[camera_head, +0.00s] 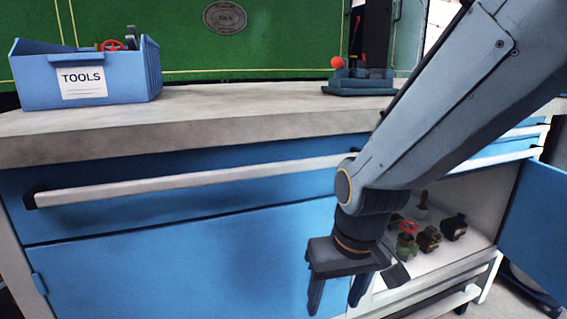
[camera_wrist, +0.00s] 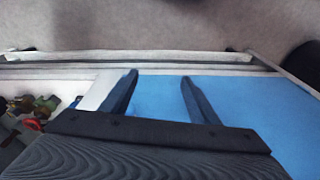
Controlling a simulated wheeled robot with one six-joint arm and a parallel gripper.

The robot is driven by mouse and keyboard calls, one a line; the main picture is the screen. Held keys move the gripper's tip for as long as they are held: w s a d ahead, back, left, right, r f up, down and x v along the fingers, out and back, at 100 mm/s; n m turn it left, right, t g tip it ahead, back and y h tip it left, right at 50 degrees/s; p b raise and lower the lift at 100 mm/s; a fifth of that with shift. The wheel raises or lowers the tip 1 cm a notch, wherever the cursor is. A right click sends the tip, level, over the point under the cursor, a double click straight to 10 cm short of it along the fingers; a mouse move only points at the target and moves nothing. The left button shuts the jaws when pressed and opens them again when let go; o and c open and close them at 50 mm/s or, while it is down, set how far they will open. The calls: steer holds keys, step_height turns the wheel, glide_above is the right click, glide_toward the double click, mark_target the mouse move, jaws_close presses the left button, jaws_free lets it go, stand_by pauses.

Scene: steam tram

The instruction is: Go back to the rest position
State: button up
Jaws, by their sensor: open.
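My gripper (camera_head: 336,299) hangs from my arm in front of the blue cabinet (camera_head: 180,265), pointing down. Its two fingers are apart with nothing between them. In the wrist view my gripper (camera_wrist: 158,90) is also open and empty, with a blue panel behind the fingers. The arm reaches in from the upper right and hides part of the worktop and the open compartment.
The compartment (camera_head: 470,255) holds several valves and fittings, and its blue door (camera_head: 541,235) stands open at right. A blue TOOLS box (camera_head: 120,90) stands on the grey worktop (camera_head: 230,112). A long handle (camera_head: 190,180) crosses the drawer front.

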steer(key=s+a+r+n+g+y+p, duration=0.1)
steer(key=s+a+r+n, duration=0.1)
steer(key=s+a+r, duration=0.4)
steer(key=s+a+r+n+g+p, duration=0.1)
steer(key=s+a+r+n, duration=0.1)
steer(key=s+a, duration=0.4)
steer(key=d+r+m+h+p, duration=0.1)
steer(key=d+r+m+p, duration=0.2)
steer(key=d+r+p, duration=0.8)
steer(key=d+r+m+p, duration=0.3)
steer(key=d+r+p, duration=0.8)
steer(key=p, duration=1.6)
step_height(320, 180, up, 6)
steer(key=shift+s+r+m+h, duration=0.2)
steer(key=shift+s+m+h, duration=0.1)
steer(key=shift+s+h, duration=0.15)
